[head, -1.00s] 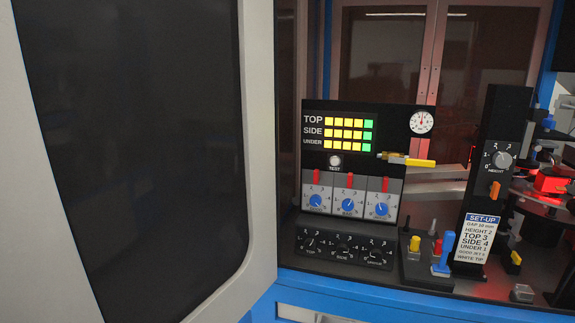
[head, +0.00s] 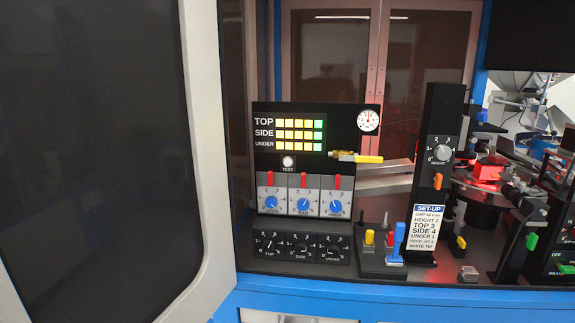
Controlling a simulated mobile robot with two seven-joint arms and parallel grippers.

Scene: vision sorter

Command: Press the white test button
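The white test button (head: 288,161) is a small round knob on the black control panel (head: 262,110), just above the word TEST. It sits below the display (head: 300,129) with TOP, SIDE and UNDER rows of yellow and green blocks. It is fully visible, with nothing touching or covering it. Neither of my grippers shows in the head view.
A large open door (head: 200,150) fills the left side. Blue dials with red levers sit below the button, and a yellow-handled valve (head: 366,159) juts out at its right. Coloured pegs, a set-up card (head: 424,234) and a black post (head: 441,110) stand further right.

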